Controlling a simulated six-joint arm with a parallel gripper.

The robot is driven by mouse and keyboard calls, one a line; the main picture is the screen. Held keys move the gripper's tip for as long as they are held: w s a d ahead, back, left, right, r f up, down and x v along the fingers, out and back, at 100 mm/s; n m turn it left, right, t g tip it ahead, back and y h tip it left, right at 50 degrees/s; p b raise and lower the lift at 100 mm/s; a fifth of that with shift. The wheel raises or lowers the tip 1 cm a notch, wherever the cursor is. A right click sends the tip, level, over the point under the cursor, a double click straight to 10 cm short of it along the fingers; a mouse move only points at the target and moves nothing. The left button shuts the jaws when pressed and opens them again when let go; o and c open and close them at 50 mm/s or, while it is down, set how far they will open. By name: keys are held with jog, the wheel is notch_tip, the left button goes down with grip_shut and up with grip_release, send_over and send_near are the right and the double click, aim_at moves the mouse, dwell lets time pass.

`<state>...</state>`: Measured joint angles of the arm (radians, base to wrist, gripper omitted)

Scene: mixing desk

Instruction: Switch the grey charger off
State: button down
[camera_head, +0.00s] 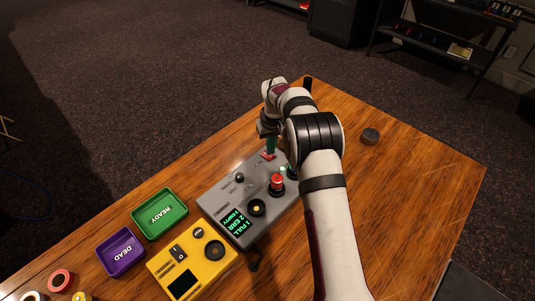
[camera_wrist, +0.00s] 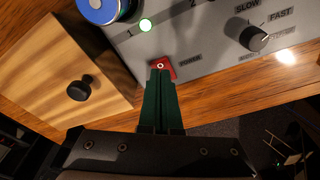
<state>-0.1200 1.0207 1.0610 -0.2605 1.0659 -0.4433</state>
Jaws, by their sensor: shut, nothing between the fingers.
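The grey charger (camera_head: 222,196) stands on the wooden table, with a lit green-text display (camera_head: 237,221) reading 1 FULL, 2 ERR, 3 EMPTY. Its small red power switch (camera_wrist: 168,65) sits near the panel's edge beside the word POWER. My gripper (camera_wrist: 161,74) is shut and empty, its green fingertips over the red switch, partly covering it; I cannot tell whether they touch. In the head view my gripper (camera_head: 270,145) comes down at the charger's far side. The switch's position is unclear.
The charger also carries a SLOW/FAST knob (camera_wrist: 254,38) and a blue-topped cylinder (camera_wrist: 97,9). A yellow device (camera_head: 190,262), green READY tray (camera_head: 182,207) and purple DEAD tray (camera_head: 138,262) stand to the left. A dark puck (camera_head: 370,136) lies right; the table there is mostly clear.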

aim_at(271, 157)
jog(key=shift+f, duration=0.75)
dwell(0.3)
jog(key=shift+r, duration=3.5)
